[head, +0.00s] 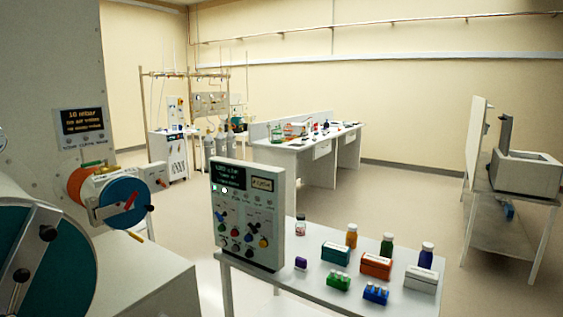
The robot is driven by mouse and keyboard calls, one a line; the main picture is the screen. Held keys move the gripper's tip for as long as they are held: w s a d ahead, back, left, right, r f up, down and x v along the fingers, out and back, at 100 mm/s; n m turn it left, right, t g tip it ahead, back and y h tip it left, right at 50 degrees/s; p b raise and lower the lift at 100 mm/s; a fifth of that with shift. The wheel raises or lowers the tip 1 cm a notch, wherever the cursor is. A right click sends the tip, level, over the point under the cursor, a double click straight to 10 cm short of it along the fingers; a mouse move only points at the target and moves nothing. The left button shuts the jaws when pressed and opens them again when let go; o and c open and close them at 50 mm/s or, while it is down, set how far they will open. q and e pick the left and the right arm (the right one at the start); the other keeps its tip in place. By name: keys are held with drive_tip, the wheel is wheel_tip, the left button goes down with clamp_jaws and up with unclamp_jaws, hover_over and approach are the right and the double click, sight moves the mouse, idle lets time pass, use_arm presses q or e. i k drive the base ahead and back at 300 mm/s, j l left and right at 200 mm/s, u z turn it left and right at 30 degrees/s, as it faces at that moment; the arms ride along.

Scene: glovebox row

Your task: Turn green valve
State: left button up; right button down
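A grey control box (247,214) stands upright on a white table at the center. Its front has two small displays and several small coloured knobs, among them red, yellow and dark ones. The knobs are too small for me to tell surely which one is green, and no larger green valve stands out. Neither of my grippers is in view.
The white table (300,290) holds bottles, small boxes and green (339,281) and blue (376,293) racks right of the control box. A long bench (290,151) stands behind. A grey side table (505,200) is at the far right. Floor between them is clear.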

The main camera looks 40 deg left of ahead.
sight(107, 160)
drive_tip(key=u, duration=0.35)
drive_tip(key=j+u, duration=0.15)
drive_tip(key=u, duration=0.2)
drive_tip(key=j+u, duration=0.1)
drive_tip(key=u, duration=0.25)
drive_tip(key=i+j+u, duration=0.2)
drive_tip(key=j, duration=0.2)
drive_tip(key=j+u, duration=0.2)
drive_tip(key=j, duration=0.2)
drive_tip(key=i+j+u, duration=0.4)
drive_tip(key=j, duration=0.25)
drive_tip(key=i+j, duration=0.2)
drive_tip(key=j, duration=0.15)
drive_tip(key=i+j, duration=0.2)
drive_tip(key=j+u, duration=0.05)
drive_tip(key=j, duration=0.05)
